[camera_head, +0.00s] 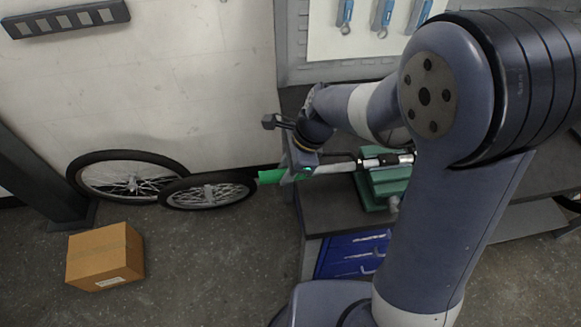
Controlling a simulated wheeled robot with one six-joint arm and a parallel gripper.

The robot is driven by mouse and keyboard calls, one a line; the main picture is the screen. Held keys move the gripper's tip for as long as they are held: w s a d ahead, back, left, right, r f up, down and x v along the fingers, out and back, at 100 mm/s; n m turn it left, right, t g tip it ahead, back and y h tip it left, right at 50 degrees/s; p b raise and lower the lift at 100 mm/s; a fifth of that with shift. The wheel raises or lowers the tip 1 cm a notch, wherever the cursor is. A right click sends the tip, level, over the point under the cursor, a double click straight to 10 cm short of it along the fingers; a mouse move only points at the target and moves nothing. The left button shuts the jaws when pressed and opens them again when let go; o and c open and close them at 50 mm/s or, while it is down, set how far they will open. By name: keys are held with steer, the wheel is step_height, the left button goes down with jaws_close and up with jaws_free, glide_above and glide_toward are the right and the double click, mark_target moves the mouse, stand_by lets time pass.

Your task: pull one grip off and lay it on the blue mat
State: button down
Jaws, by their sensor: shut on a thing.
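A green grip (270,177) sticks out to the left of my gripper (300,173), past the left edge of the workbench. My gripper is shut on this grip; the jaws hide part of it. A silver handlebar (338,168) runs right from the gripper to a green vise (378,186) on the bench. Whether the grip is still around the bar's end cannot be told, as the gripper covers that spot. My arm hides the right part of the bar and any second grip. No blue mat can be made out.
The dark workbench (325,212) has blue drawers (352,255) below. Two wheels (125,178) (208,191) lean near the wall at left. A cardboard box (105,256) sits on the floor. Blue-handled tools (383,15) hang on a panel behind. The floor between box and bench is clear.

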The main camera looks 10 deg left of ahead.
steer(key=shift+s+a+p, duration=0.15)
steer(key=shift+s+a, duration=0.05)
steer(key=shift+a, duration=0.5)
steer(key=shift+s+a+p, duration=0.15)
steer(key=shift+s+a, duration=0.05)
steer(key=shift+a, duration=0.45)
steer(key=shift+r, duration=0.1)
steer(key=shift+s+a+r+p, duration=0.1)
steer(key=shift+a+r+p, duration=0.15)
steer(key=shift+r+p, duration=0.6)
steer(key=shift+s+a+r+p, duration=0.1)
steer(key=shift+a+r+p, duration=0.15)
steer(key=shift+r+p, duration=0.55)
steer(key=shift+s+a+r+p, duration=0.1)
steer(key=shift+a+r+p, duration=0.15)
steer(key=shift+r+p, duration=0.6)
steer(key=shift+f, duration=0.1)
